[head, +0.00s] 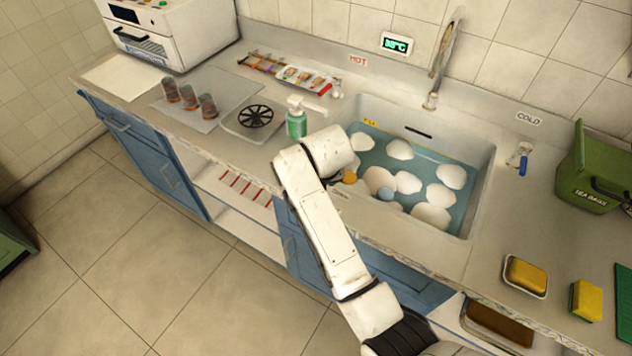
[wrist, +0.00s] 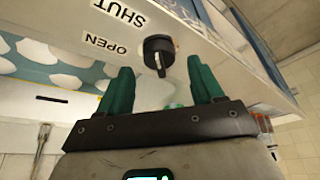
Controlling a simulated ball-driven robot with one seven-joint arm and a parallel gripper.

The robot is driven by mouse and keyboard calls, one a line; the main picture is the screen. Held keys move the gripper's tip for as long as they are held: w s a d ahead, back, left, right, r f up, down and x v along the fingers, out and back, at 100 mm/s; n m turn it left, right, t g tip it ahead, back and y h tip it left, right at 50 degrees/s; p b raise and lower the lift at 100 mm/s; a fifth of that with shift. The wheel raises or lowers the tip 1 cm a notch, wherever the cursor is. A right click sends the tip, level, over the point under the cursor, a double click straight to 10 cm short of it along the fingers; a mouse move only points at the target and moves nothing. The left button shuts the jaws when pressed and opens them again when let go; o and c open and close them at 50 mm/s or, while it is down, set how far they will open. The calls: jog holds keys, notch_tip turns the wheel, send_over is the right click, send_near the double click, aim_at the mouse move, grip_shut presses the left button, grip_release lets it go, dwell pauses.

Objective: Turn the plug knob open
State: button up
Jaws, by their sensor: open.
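The black plug knob (wrist: 158,50) is on the pale sink front in the wrist view. Its narrow grip runs roughly up and down in the picture. An OPEN label (wrist: 105,45) is to its left and a SHUT label (wrist: 118,12) is above and to the left. My gripper (wrist: 160,70) has two green fingers spread apart, one on each side of the knob's lower end in the picture. I see no clear contact with it. In the head view my white arm hides the knob, and the gripper's fingers cannot be made out.
The sink (head: 480,190) holds blue water with white foam clumps and a small blue ball (head: 385,194). A green soap bottle (head: 296,122) stands left of my arm. A tap (head: 440,65) is behind. Yellow sponges (head: 586,300) lie at the right.

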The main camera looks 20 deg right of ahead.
jog(key=shift+x, duration=1.15)
jog(key=shift+c, duration=0.4)
jog(key=c, duration=0.9)
